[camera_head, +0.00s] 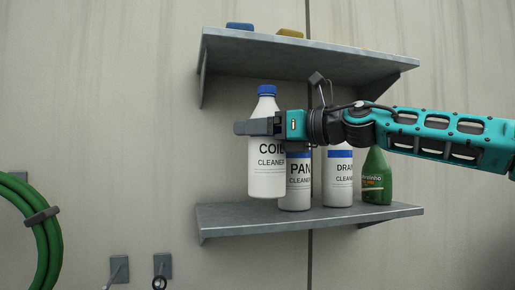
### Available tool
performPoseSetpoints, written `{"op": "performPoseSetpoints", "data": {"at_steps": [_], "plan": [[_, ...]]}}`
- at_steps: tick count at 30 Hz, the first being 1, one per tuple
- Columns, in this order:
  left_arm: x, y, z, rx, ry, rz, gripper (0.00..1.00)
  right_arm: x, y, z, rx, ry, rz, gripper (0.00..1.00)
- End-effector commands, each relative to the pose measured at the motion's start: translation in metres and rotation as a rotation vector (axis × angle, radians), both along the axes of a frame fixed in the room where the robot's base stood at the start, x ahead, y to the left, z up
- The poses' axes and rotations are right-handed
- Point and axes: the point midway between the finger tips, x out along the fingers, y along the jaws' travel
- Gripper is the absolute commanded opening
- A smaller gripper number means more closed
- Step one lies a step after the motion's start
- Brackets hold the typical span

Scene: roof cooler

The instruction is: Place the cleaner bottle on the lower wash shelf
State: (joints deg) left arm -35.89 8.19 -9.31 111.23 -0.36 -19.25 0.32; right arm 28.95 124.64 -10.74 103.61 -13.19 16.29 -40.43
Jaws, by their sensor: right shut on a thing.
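My right gripper (258,127) comes in from the right and is shut on the white coil cleaner bottle (266,180), which has a blue cap and a "COIL CLEANER" label. The gripper grips it across the upper body and covers part of it. The bottle is upright, with its base just above the left part of the lower wash shelf (236,219). I cannot tell whether it touches the shelf. My left gripper is not in view.
On the lower shelf stand a pan cleaner bottle (296,190), a drain cleaner bottle (339,185) and a green bottle (376,183). The upper shelf (270,50) holds blue and yellow items. A green hose (45,240) hangs at left. The lower shelf's left end is clear.

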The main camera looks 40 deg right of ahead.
Motion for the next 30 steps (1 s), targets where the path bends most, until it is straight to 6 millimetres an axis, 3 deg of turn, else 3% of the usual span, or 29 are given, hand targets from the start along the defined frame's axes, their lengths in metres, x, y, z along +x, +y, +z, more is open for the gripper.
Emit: {"op": "performPoseSetpoints", "data": {"at_steps": [7,21,22,28,30], "plan": [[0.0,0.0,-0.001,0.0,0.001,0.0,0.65,-0.001,0.001,-0.03,0.001,-0.005,0.001,0.19],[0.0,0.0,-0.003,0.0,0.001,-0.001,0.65,0.003,0.001,-0.04,0.0,-0.004,-0.001,0.19],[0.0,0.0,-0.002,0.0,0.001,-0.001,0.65,0.004,0.001,-0.041,0.001,0.001,0.001,0.8],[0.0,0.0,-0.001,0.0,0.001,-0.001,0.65,0.004,0.002,-0.041,0.001,0.001,0.001,0.99],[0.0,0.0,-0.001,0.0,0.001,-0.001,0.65,0.004,0.002,-0.04,0.001,0.001,0.001,1.0]]}}
